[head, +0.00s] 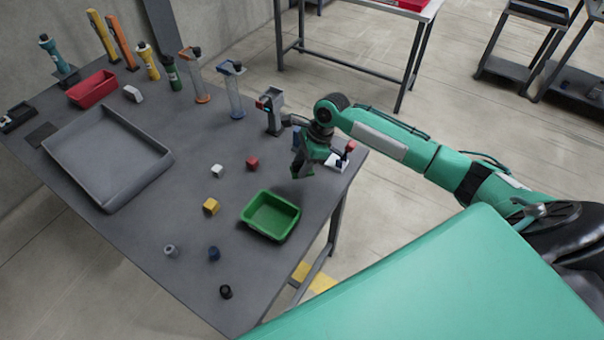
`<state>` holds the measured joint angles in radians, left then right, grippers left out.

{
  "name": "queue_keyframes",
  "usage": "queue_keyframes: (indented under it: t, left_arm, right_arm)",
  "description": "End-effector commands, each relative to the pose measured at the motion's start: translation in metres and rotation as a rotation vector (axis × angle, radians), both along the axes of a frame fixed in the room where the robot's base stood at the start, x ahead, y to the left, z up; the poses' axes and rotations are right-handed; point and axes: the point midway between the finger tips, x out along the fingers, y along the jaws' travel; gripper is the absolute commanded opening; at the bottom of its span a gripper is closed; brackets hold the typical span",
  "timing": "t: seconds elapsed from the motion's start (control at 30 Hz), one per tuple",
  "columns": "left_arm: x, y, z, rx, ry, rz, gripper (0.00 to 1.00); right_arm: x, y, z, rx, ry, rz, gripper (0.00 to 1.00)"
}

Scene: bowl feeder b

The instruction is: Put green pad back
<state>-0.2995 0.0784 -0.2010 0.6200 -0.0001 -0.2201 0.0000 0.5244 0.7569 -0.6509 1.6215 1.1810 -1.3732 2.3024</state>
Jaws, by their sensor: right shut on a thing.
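My right gripper (300,168) is over the right part of the grey table, its fingers pointing down. It is shut on a small dark green piece, which looks like the green pad (308,173); the fingers hide part of it. I cannot tell whether the piece touches the table. A green tray (271,232) sits in front of the gripper, apart from it and empty. My left gripper is not in view.
A white block with a red-topped post (341,159) stands just right of the gripper, and a grey stand (273,118) behind it. Red (252,163), white (217,170) and yellow (211,206) blocks lie left. A large grey tray (107,160) is farther left.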

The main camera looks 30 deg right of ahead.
Motion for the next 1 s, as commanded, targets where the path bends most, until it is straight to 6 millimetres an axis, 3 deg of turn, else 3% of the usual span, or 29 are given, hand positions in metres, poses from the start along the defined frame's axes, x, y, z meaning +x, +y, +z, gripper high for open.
queue_keyframes:
  t: [0.27, 0.5, 0.87, 0.9, 1.0]
  left_arm:
    - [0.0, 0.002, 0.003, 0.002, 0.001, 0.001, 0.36]
    - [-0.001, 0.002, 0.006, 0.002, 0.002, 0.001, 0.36]
    - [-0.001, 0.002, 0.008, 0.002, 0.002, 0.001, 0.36]
    - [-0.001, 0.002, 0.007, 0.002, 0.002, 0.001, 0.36]
    - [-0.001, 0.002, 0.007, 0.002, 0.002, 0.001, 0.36]
  right_arm:
    - [0.0, 0.0, -0.023, 0.0, 0.001, 0.0, 0.15]
    - [0.0, 0.0, -0.057, -0.001, 0.002, -0.001, 0.15]
    - [0.0, 0.0, -0.061, 0.001, -0.001, 0.001, 0.15]
    - [0.0, 0.0, -0.062, 0.0, -0.001, 0.001, 0.46]
    - [0.0, 0.0, -0.062, 0.0, -0.001, 0.001, 0.62]
